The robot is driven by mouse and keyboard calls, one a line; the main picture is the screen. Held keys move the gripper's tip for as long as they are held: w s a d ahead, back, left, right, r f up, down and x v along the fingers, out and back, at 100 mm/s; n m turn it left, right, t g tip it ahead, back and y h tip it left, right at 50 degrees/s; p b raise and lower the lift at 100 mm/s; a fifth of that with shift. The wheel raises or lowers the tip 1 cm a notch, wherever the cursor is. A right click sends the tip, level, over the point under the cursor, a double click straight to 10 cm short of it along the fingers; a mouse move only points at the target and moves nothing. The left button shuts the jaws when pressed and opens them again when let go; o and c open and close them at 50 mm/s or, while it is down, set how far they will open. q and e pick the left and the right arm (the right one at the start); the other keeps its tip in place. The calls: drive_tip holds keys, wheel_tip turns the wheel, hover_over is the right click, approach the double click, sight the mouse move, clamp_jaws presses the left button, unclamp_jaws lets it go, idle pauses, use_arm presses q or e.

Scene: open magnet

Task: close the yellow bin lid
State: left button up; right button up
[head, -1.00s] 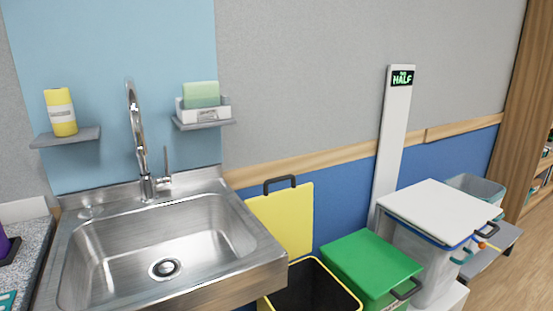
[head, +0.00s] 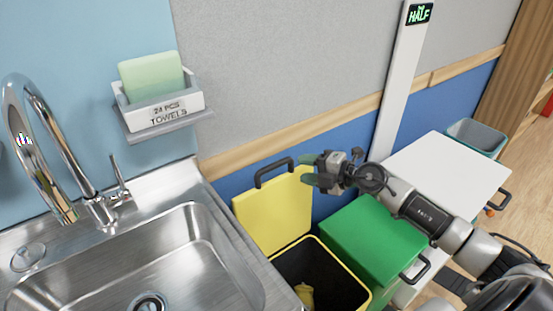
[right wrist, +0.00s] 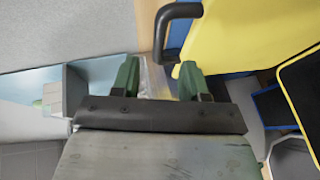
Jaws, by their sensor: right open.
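The yellow lid (head: 272,212) stands open, upright against the wall behind the yellow bin (head: 354,281). A dark handle (head: 274,168) sits on the lid's top edge. My right gripper (head: 309,171) is open and empty near the lid's upper right corner, right of the handle; I see no contact. In the right wrist view, the open green fingers (right wrist: 158,76) are below and left of the lid (right wrist: 245,35), and the handle's end shows just above the fingers. The bin's inside is dark, with a small yellowish thing (head: 304,295) in it. My left gripper is not in view.
A steel sink (head: 150,250) with a tap stands left of the bin. A closed green bin (head: 375,235) stands right of it, under my right arm, with a white-lidded bin (head: 445,172) beyond. A white post (head: 396,90) and a towel shelf (head: 165,122) are at the wall.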

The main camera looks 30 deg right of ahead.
sight(282, 165)
drive_tip(key=x, duration=0.9)
drive_tip(key=shift+w, duration=0.1)
drive_tip(key=shift+c, duration=0.2)
clamp_jaws()
